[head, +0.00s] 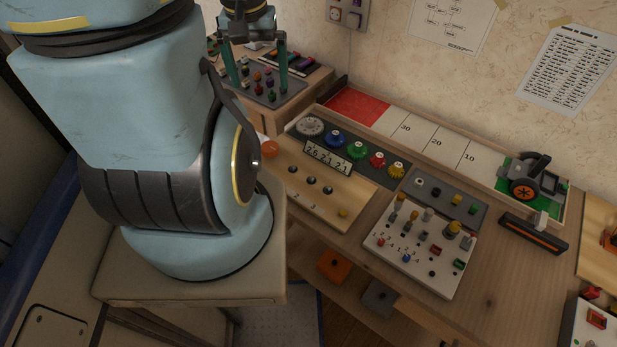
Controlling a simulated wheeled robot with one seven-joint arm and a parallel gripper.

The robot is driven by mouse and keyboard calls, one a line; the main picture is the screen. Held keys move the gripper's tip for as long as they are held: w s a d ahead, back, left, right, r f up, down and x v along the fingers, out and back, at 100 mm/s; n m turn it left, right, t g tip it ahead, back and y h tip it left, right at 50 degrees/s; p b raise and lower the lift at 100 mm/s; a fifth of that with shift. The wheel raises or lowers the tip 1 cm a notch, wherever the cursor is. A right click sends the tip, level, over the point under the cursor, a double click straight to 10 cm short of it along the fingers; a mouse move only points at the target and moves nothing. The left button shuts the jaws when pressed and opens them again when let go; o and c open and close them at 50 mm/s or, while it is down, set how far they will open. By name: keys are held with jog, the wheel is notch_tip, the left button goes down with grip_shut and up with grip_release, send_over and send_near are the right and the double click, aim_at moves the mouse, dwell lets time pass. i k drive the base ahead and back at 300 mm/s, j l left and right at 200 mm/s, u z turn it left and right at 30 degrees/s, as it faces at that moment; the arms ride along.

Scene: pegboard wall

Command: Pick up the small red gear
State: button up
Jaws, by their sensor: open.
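A small red gear (377,160) sits on a dark strip at the back of the wooden gear board (319,196). It stands in a row between a green gear (356,149) and a yellow gear (396,170). A blue gear (334,138) and a larger grey-white gear (310,126) are further left in that row. My gripper (258,84) is at the top, left of the gears and apart from them. Its two green fingers are spread wide with nothing visibly held between them. It appears in front of a grey board with coloured pegs.
The grey peg board (272,95) is at the back left. A number plate (328,157) stands in front of the gears. A white pegboard (419,246) and a grey block board (445,197) lie to the right. A numbered lane (440,143) with a wheeled vehicle (527,183) runs along the wall.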

aim_at(379, 161)
jog(key=k+l+u, duration=0.7)
jog(key=i+l, duration=0.1)
jog(key=l, duration=0.05)
